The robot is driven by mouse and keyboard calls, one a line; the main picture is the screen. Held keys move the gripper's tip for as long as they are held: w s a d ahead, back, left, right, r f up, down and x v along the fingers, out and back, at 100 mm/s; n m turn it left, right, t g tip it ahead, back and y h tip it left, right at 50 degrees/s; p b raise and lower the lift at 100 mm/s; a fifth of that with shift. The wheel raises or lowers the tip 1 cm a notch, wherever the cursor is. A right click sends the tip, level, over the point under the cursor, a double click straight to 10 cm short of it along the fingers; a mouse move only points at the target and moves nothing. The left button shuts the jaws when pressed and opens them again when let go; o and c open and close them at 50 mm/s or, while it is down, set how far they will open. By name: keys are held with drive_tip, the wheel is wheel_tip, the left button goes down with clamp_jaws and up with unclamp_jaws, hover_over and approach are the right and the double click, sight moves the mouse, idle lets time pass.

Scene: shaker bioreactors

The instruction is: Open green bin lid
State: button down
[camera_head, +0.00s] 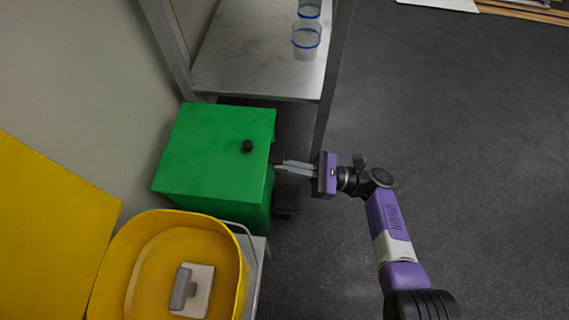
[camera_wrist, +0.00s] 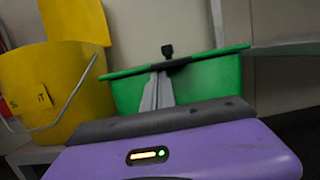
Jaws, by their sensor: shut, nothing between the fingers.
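The green bin (camera_head: 235,205) stands beside the wall with its green lid (camera_head: 200,150) lying flat on top, closed. A black knob (camera_head: 247,146) sits on the lid near its right side. My gripper (camera_head: 277,166) is shut and empty, coming from the right, with its fingertips at the bin's right edge by a dark part there. In the wrist view the fingers (camera_wrist: 160,80) point at a dark piece at the lid's rim (camera_wrist: 215,54), below the knob (camera_wrist: 167,50). I cannot tell whether they touch it. The bin's green body (camera_wrist: 205,85) shows behind the fingers.
A yellow bucket (camera_head: 240,270) with a wire handle stands close in front of the bin, holding a grey-handled object (camera_head: 195,290). A shelf (camera_head: 260,70) with clear blue-rimmed containers (camera_head: 305,40) stands behind. The dark floor (camera_head: 470,150) to the right is open.

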drive_tip(key=shift+r, duration=0.1)
drive_tip(key=r+p, duration=0.1)
drive_tip(key=p, duration=0.1)
drive_tip(key=shift+d+r+p, duration=0.1)
drive_tip(key=shift+r+p, duration=0.2)
drive_tip(key=shift+p, duration=0.05)
drive_tip(key=r+h+p, duration=0.1)
drive_tip(key=r+p, duration=0.2)
drive_tip(key=p, duration=0.3)
drive_tip(key=a+r+h+p, duration=0.1)
drive_tip(key=r+h+p, duration=0.1)
drive_tip(key=r+p, duration=0.2)
drive_tip(key=r+h+p, duration=0.1)
drive_tip(key=r+p, duration=0.3)
drive_tip(key=p, duration=0.5)
drive_tip(key=shift+a+h, duration=0.25)
drive_tip(key=shift+h, duration=0.05)
drive_tip(key=a+r+h+p, duration=0.8)
drive_tip(key=a+r+p, duration=0.6)
drive_tip(key=p, duration=1.2)
drive_tip(key=a+r+h, duration=0.3)
drive_tip(key=a+r, duration=0.1)
drive_tip(key=a, duration=0.5)
drive_tip(key=shift+w+g, duration=0.3)
drive_tip(key=shift+w, duration=0.15)
drive_tip(key=shift+r, duration=0.1)
